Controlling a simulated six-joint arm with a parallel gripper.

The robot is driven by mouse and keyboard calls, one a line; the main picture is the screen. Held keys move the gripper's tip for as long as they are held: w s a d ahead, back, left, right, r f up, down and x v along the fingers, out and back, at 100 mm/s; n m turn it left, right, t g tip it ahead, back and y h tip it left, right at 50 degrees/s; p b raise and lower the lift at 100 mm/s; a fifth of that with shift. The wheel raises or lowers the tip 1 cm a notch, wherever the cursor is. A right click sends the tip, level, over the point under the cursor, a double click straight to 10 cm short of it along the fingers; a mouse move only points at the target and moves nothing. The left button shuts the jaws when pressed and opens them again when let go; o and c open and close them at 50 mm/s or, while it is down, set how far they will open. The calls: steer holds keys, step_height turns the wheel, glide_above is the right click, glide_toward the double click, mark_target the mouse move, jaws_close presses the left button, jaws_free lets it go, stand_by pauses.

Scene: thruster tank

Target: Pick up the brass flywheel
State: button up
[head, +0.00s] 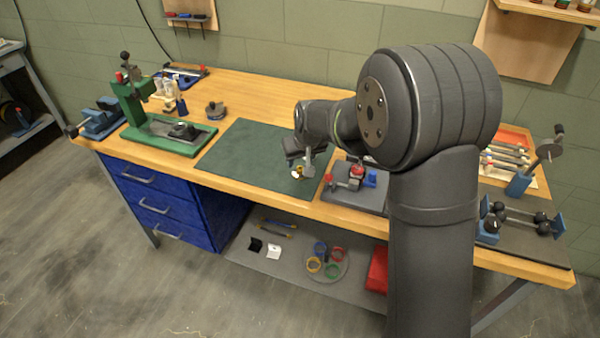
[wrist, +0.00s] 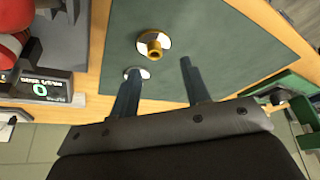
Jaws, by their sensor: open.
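The brass flywheel (wrist: 153,47) shows in the wrist view as a gold hub with a hole, in front of a pale round disc, over the dark green mat (wrist: 225,40). In the head view the flywheel (head: 297,173) is a small gold and white spot near the mat's right front edge, partly hidden by my gripper. My gripper (wrist: 158,67) is open. Its two fingers are apart, and the flywheel appears just beyond the fingertips, with nothing held between them. A second pale round patch (wrist: 136,73) shows by the left fingertip; I cannot tell what it is.
A grey fixture with red and blue parts (head: 357,176) stands close to the right of the mat. A green press (head: 165,133) stands left of the mat. A digital readout (wrist: 42,88) shows at left in the wrist view. Most of the mat's left side is clear.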

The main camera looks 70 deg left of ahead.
mark_target(301, 175)
steer(key=shift+w+x, duration=0.2)
steer(key=shift+x, duration=1.2)
steer(key=shift+w+x, duration=0.2)
steer(key=shift+x, duration=1.2)
steer(key=shift+r, duration=0.1)
jaws_close()
